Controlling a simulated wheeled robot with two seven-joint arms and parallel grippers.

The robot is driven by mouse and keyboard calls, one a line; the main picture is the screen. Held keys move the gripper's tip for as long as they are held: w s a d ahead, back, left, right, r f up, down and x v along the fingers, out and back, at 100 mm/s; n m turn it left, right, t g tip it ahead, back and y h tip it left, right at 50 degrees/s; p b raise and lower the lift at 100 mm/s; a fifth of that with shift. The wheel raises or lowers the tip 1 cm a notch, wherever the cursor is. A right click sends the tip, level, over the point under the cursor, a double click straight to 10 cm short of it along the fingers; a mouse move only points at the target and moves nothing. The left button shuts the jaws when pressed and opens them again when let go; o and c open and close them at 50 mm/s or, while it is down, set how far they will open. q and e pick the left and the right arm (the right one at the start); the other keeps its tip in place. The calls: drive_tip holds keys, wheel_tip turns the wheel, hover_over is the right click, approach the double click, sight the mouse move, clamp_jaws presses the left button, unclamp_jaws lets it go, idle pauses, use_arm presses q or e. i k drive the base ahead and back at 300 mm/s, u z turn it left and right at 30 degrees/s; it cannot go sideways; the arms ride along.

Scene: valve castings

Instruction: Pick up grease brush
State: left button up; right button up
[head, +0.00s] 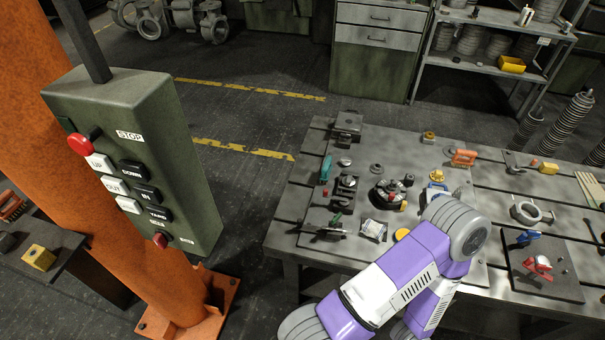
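I cannot pick out the grease brush for certain. An orange-handled tool that looks like a brush (463,157) lies on the slotted steel workbench (300,205), toward the back and right of its middle. Another orange brush-like thing (12,206) lies on a low dark bench at the left edge. One purple and white arm of mine rises from the bottom, bends over the bench's front edge and comes back down. The arm hides part of the bench front.
A green pendant control box (135,160) hangs at the left before an orange column (50,100). Valve parts (390,193) crowd the bench's middle. A dark plate (545,285) with red and blue parts lies at right.

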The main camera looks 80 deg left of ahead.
sight(327, 168)
drive_tip(key=u, duration=1.4)
